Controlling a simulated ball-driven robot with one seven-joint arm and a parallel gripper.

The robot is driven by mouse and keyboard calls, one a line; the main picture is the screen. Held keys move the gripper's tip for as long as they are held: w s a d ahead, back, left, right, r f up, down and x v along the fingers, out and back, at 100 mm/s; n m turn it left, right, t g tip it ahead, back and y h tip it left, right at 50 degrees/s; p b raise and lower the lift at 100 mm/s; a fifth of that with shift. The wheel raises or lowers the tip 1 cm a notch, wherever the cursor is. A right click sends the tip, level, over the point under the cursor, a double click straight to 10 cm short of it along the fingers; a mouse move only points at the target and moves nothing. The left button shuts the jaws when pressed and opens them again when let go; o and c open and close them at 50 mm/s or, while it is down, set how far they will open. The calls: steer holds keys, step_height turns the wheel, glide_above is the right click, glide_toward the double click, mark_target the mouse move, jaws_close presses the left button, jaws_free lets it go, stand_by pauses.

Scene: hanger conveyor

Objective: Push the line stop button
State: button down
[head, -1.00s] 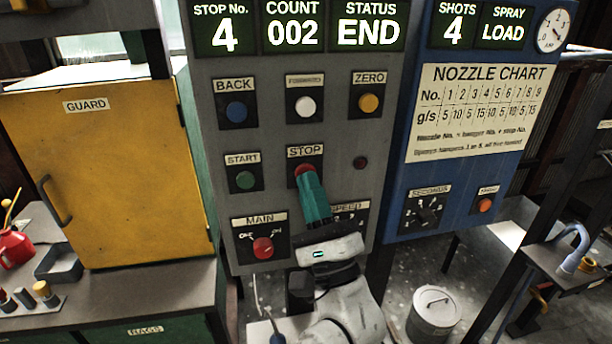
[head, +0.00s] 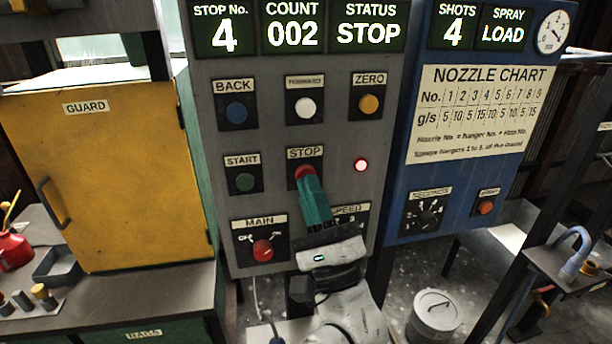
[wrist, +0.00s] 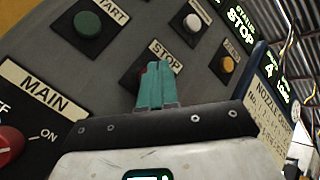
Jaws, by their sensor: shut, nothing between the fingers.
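The red stop button (head: 304,171) sits under the STOP label on the grey control panel (head: 335,130). My gripper (head: 307,176) is shut and empty, its teal fingertips over the lower part of the button and seeming to touch it. In the wrist view my gripper (wrist: 160,66) covers most of the stop button (wrist: 143,74), leaving a sliver of red at the left. The status display (head: 369,33) reads STOP, and a small red lamp (head: 361,166) right of the button is lit.
The green start button (head: 244,181) is left of the stop button, and the red main switch (head: 263,250) is below left. The speed dial (head: 346,222) is partly hidden behind my gripper. A blue panel (head: 400,190) stands to the right, a yellow guard cabinet (head: 120,190) to the left.

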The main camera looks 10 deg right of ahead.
steer(key=shift+s, duration=0.1)
steer(key=s+p, duration=0.2)
steer(key=s, duration=0.3)
steer(key=shift+s, duration=0.4)
steer(key=shift+f, duration=0.1)
steer(key=s+d+f+n+g+h, duration=0.1)
steer(key=d+f+n+g, duration=0.2)
steer(key=f+n+g, duration=0.6)
steer(key=s+d+f+n+g, duration=0.25)
steer(key=f+n+g, duration=0.2)
steer(key=f, duration=0.95)
steer(key=s+d+f+n+g+h, duration=0.1)
steer(key=s+d+f+n+g, duration=0.1)
steer(key=s, duration=0.5)
steer(key=s+d+f+n+g+h, duration=0.2)
steer(key=s+d+f+g, duration=0.3)
steer(key=s+f, duration=0.2)
steer(key=s+d+f+n+g+h, duration=0.1)
steer(key=s+d+f+n+g, duration=0.2)
steer(key=s, duration=0.5)
steer(key=shift+s+d+f+g+h, duration=0.25)
steer(key=shift+d+f+g+h, duration=0.15)
steer(key=shift+d+f+g, duration=0.4)
steer(key=shift+f, duration=0.1)
